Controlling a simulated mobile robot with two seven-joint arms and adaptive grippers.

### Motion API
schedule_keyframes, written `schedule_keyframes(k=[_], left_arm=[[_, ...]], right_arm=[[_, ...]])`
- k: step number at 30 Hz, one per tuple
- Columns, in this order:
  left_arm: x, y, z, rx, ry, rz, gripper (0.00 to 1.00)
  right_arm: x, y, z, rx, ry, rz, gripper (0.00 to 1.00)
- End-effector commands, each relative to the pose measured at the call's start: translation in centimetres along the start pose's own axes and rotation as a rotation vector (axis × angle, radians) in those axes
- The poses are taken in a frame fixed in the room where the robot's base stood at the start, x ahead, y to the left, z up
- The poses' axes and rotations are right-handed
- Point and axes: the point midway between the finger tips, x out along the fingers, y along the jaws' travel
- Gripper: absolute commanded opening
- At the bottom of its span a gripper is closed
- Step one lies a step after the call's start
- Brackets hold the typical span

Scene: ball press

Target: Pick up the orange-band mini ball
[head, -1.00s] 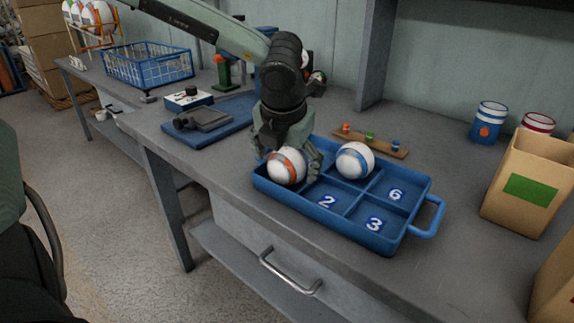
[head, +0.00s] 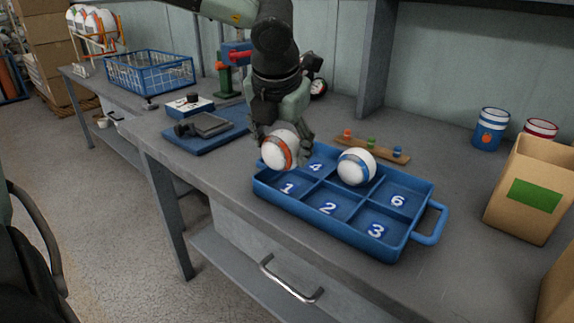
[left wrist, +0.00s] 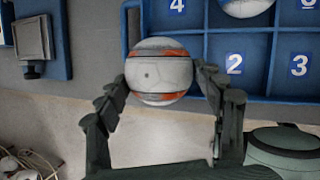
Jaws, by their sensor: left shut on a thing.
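The orange-band mini ball (head: 279,150) is white with an orange stripe. My left gripper (head: 283,140) is shut on it and holds it above the left end of the blue tray (head: 350,235). In the left wrist view the ball (left wrist: 160,75) sits between the two fingers of the left gripper (left wrist: 162,88). Tray compartments 1, 2, 3, 4 and 6 show their numbers and are empty. A blue-band ball (head: 356,167) rests in the back middle compartment and hides its number. My right gripper is not in view.
A blue mat (head: 205,138) with a grey device lies left of the tray. A wooden strip (head: 370,149) with coloured knobs lies behind it. A cardboard box (head: 530,188) and blue can (head: 490,130) stand at right. A blue wire basket (head: 148,72) is farther left.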

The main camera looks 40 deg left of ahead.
Motion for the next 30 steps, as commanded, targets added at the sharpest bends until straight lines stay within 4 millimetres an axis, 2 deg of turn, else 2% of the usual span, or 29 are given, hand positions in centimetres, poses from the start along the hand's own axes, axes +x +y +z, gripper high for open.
schedule_keyframes(k=[6, 15, 21, 30], left_arm=[[-3.2, 3.8, -2.4, -0.005, -0.005, -0.007, 0.39], [-6.0, 7.1, -4.4, -0.002, -0.001, -0.005, 0.39], [-6.8, 8.1, -5.1, -0.001, 0.003, -0.003, 0.39], [-7.0, 8.4, -5.3, 0.002, 0.005, -0.002, 0.39]], right_arm=[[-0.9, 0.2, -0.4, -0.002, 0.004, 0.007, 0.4], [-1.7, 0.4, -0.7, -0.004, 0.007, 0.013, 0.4], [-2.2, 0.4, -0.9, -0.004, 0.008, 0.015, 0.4], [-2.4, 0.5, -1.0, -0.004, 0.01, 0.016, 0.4]])
